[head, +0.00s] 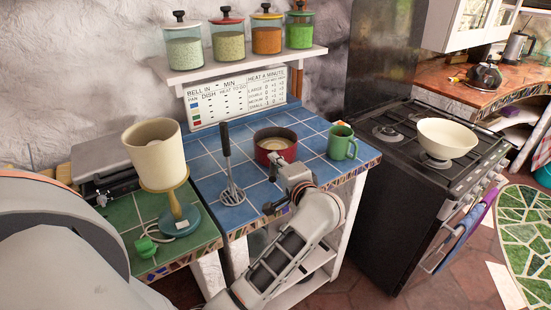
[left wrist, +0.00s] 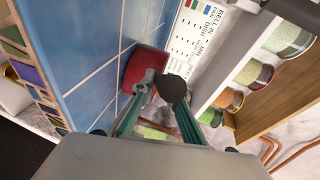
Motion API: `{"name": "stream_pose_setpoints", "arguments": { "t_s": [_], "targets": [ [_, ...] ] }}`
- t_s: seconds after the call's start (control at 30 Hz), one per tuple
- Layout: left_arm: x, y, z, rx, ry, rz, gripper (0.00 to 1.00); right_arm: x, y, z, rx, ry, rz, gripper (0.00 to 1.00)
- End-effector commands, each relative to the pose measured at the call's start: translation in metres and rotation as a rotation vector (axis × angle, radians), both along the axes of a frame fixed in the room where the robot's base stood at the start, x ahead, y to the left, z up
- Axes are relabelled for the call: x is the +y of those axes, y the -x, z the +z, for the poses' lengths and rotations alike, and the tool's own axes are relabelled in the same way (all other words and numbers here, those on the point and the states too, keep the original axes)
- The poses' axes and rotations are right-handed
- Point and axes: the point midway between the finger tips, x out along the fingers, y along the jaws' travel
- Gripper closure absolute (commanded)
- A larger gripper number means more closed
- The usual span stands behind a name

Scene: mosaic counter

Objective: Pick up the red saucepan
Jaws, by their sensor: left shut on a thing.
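The red saucepan (head: 289,153) is at the back middle of the blue tiled counter, upright, with a pale inside. Whether its base touches the tiles is hard to tell. My left gripper (head: 284,182) reaches up from the counter's front edge to the pan's near side. In the left wrist view the red side of the pan (left wrist: 146,64) shows just beyond my left gripper (left wrist: 160,90). The gripper is shut on the saucepan, at what looks like its handle, with a dark round end between the fingers. My right gripper is out of view.
A green mug (head: 341,145) stands close to the pan's right. A potato masher (head: 230,165) stands upright to its left, near a lamp (head: 158,160). A shelf of jars (head: 240,63) hangs above the back. The stove (head: 410,170) holds a cream bowl (head: 446,139).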

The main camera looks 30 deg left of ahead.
Motion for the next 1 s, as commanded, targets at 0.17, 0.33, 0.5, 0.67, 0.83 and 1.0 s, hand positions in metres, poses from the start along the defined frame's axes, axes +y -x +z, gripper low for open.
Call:
{"name": "stream_pose_setpoints", "arguments": {
  "t_s": [0.17, 0.33, 0.5, 0.67, 0.83, 1.0],
  "targets": [
    [-0.001, -0.001, 0.014, -0.008, -0.001, 0.0, 1.0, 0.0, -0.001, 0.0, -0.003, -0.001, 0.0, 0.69],
    [0.0, -0.001, 0.041, -0.01, 0.001, 0.0, 1.0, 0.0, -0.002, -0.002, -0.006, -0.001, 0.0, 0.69],
    [0.0, 0.0, 0.07, -0.01, 0.0, 0.001, 1.0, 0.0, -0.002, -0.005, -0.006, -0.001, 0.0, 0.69],
    [0.0, 0.0, 0.091, -0.01, -0.002, 0.001, 1.0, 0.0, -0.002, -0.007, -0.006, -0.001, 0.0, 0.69],
    [0.0, 0.0, 0.101, -0.005, -0.005, 0.001, 1.0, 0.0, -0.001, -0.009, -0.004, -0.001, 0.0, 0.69],
    [0.0, 0.0, 0.104, -0.005, -0.005, 0.001, 1.0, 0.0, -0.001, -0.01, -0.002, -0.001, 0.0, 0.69]
  ]
}}
